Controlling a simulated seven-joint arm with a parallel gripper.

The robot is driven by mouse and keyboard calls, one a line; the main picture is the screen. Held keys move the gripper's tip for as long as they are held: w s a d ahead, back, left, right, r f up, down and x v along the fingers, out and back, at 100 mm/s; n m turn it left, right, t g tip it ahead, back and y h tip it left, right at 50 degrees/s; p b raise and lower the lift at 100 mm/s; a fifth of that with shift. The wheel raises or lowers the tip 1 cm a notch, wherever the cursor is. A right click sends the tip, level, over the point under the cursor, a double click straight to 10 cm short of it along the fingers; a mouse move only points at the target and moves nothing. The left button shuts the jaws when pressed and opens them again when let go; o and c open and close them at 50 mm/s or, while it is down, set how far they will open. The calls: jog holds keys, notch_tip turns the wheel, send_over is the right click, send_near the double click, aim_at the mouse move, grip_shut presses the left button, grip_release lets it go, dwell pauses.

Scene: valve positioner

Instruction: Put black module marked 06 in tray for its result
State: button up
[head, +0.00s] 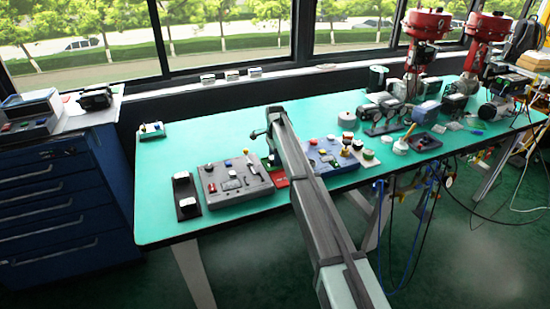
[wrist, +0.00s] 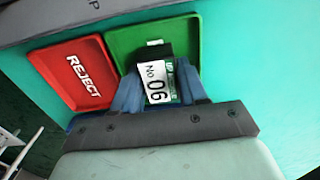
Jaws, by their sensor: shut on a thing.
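The black module marked No 06 (wrist: 153,84) is between the blue fingers of my gripper (wrist: 159,78), which is shut on it. Its white label faces the wrist camera. In the wrist view it is over the green tray (wrist: 125,40), and I cannot tell whether it touches the tray floor. The green tray's lettering is mostly hidden behind the module. The red tray marked REJECT (wrist: 60,60) is directly left of the green one. In the head view the red tray (head: 281,183) shows beside my arm, which hides much of this spot and the held module.
A grey control panel (head: 238,192) is left of the trays, and a blue panel (head: 325,157) is right. A black stand with a white-topped part (head: 186,196) is farther left. Red-topped valves (head: 425,27) stand at the far right.

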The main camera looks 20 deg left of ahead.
jog(key=shift+f, duration=0.15)
jog(key=o, duration=1.1)
notch_tip(320, 180, up, 12)
jog(key=shift+r, duration=0.15)
